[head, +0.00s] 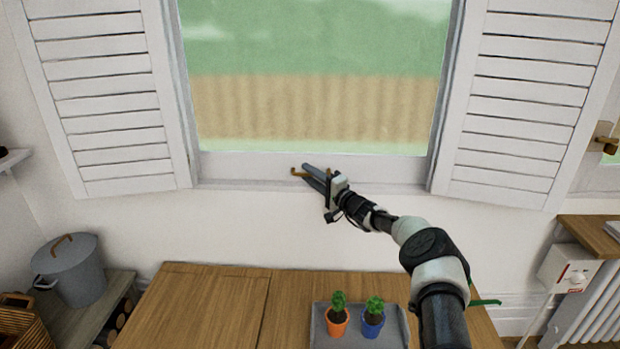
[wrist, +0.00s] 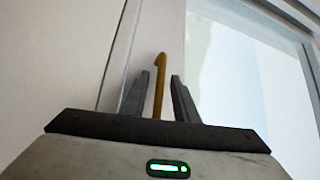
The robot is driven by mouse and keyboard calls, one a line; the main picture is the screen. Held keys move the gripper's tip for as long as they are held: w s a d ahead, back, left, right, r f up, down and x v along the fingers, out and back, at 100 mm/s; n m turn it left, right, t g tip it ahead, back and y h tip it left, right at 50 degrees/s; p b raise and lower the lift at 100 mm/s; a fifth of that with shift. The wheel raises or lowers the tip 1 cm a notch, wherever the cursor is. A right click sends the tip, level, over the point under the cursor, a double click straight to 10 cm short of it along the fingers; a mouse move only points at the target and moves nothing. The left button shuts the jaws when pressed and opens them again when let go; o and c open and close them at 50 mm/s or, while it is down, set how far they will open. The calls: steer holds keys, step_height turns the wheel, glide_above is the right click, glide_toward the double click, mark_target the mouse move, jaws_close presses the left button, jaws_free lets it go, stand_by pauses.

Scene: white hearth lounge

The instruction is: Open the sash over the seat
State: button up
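The window sash (head: 240,165) has a white frame and a clear pane, and its bottom rail sits low, along the sill. A brass handle (head: 297,171) is on that rail; its middle is hidden by my gripper (head: 308,171), which reaches it from the lower right. In the wrist view the brass handle (wrist: 158,85) stands between the two dark fingers of my gripper (wrist: 161,88). The fingers are apart, with a gap on each side of the handle. The wooden seat (head: 205,300) is below the window.
A grey tray (head: 319,335) on the seat holds an orange-potted plant (head: 337,320) and a blue-potted plant (head: 373,322), near my arm. Louvred shutters (head: 100,95) (head: 535,90) stand open on both sides. A grey pot (head: 72,272) is at left, a radiator (head: 590,300) at right.

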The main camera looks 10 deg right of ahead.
mark_target(310, 122)
jaws_close()
step_height(310, 122, up, 18)
steer(key=p, duration=0.3)
steer(key=shift+r, duration=0.15)
stand_by(0.5)
jaws_free()
